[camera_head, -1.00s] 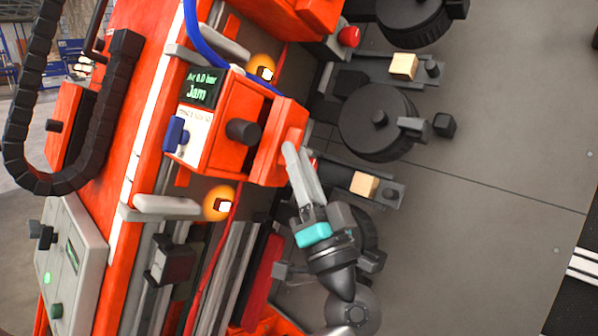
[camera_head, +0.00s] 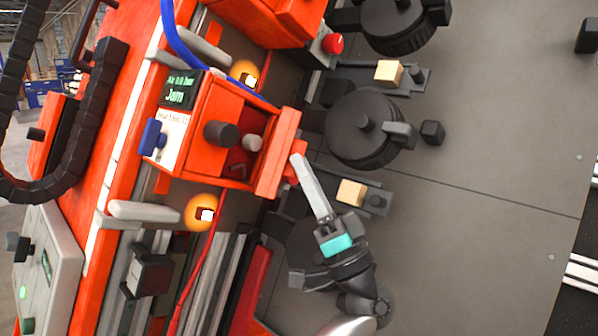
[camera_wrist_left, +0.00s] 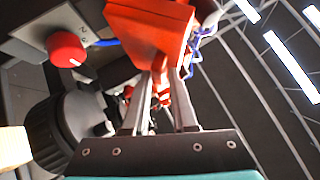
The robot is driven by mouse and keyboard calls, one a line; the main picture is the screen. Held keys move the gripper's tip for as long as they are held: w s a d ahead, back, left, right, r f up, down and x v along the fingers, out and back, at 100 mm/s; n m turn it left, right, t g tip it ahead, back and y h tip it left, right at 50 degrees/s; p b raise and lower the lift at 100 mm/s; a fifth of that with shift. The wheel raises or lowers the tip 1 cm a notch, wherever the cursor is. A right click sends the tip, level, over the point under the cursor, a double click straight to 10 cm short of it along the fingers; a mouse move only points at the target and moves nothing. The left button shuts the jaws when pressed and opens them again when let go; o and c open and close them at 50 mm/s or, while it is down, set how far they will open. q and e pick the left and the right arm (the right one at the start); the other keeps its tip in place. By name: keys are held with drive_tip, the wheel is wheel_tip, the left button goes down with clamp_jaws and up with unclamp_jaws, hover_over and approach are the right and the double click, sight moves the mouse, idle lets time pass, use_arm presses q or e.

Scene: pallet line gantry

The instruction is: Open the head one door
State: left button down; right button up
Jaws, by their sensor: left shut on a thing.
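The head is an orange box (camera_head: 205,112) with a small screen reading "Jam" in the head view. Its orange door (camera_head: 278,155) stands partly open on the right side, with a gap through which a grey knob (camera_head: 252,143) shows inside. My left gripper (camera_head: 297,165) is shut on the door's orange handle, at the door's outer face. In the left wrist view, the two grey fingers (camera_wrist_left: 160,85) close around an orange part below the orange door (camera_wrist_left: 150,30). The exact grip is partly hidden by the fingers. My right gripper is not in view.
Dark reels (camera_head: 365,128) and small brackets with tan blocks (camera_head: 351,192) stand close to the left arm. Grey floor (camera_head: 480,130) to the right is mostly clear.

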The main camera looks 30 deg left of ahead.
use_arm(q)
drive_tip(key=w, duration=0.2)
drive_tip(key=w+f, duration=0.1)
drive_tip(key=shift+a+f, duration=0.1)
drive_tip(key=shift+a, duration=0.35)
idle(0.3)
drive_tip(key=c, duration=0.9)
unclamp_jaws()
drive_tip(key=shift+s+a, duration=0.1)
drive_tip(key=shift+s, duration=0.1)
drive_tip(key=shift+o, duration=0.3)
drive_tip(key=shift+f, duration=0.1)
drive_tip(key=v, duration=1.5)
drive_tip(key=shift+d, duration=0.5)
